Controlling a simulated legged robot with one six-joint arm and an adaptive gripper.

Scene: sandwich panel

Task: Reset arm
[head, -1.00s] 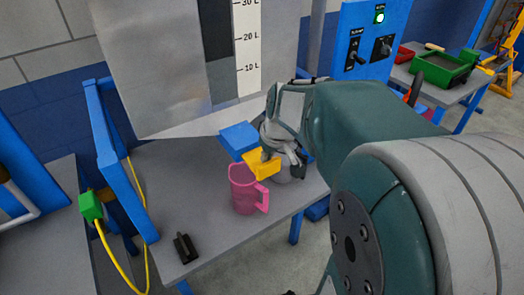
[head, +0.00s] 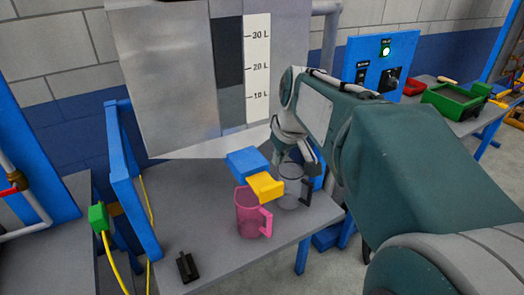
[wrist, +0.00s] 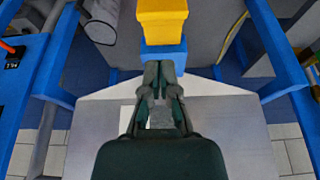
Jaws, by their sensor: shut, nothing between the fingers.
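My gripper (head: 314,172) is at the end of my green and grey arm, above and right of the yellow block (head: 266,187) at the tank's front. In the wrist view my gripper (wrist: 162,68) points up the picture with its fingers together and nothing between them. The blue block (wrist: 165,50) and the yellow block (wrist: 162,25) appear just beyond the fingertips there; I cannot tell the gap. A grey mug (head: 291,192) stands below my gripper on the table. A pink mug (head: 249,215) stands to its left.
A metal tank (head: 165,80) with a litre scale (head: 257,70) stands behind the table (head: 190,215). A blue frame (head: 135,190) is at left. A small black object (head: 187,267) lies near the front. A blue switch panel (head: 375,62) and green tray (head: 455,100) are at right.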

